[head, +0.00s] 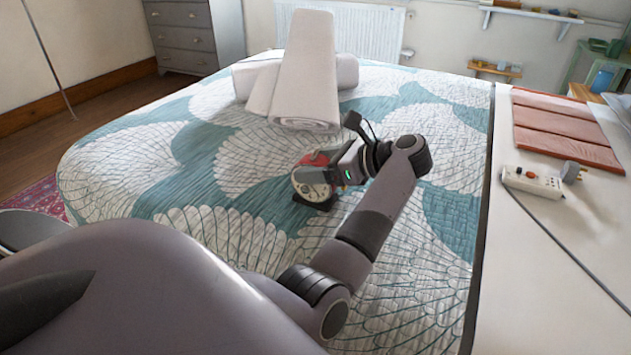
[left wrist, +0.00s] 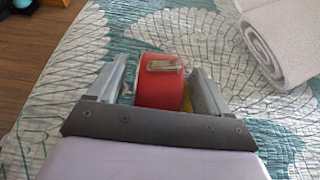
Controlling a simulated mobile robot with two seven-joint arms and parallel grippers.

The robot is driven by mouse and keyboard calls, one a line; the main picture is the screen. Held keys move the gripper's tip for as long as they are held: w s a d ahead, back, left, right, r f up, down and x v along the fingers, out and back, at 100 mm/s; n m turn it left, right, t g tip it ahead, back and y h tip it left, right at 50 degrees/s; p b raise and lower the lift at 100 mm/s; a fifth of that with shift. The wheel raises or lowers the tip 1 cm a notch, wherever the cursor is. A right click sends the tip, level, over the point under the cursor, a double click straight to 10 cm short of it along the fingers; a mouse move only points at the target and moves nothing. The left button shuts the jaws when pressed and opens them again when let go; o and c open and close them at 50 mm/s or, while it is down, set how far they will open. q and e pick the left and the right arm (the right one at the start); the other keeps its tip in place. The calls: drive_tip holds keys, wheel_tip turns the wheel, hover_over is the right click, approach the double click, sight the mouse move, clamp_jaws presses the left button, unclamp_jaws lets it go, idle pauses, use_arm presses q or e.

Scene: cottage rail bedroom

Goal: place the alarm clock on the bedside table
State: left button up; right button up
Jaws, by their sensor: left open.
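The alarm clock (head: 311,184) is red with a pale round face and stands on the patterned bed. In the left wrist view its red body (left wrist: 159,92) shows between the two fingers. My left gripper (head: 328,172) is open around the clock, with one finger on each side. Whether the fingers touch it I cannot tell. A pale flat top (head: 540,270) runs along the right of the bed; I cannot tell if it is the bedside table. My right gripper is not in view.
Rolled and folded pale towels (head: 305,75) lie on the bed behind the clock. A power strip (head: 532,182) with a plug and cable and a reddish folded panel (head: 565,130) lie on the pale top. The front part of that top is mostly clear.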

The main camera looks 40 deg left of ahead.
use_arm(q)
drive_tip(key=shift+s+a+f, duration=0.1)
drive_tip(key=shift+a, duration=0.2)
clamp_jaws()
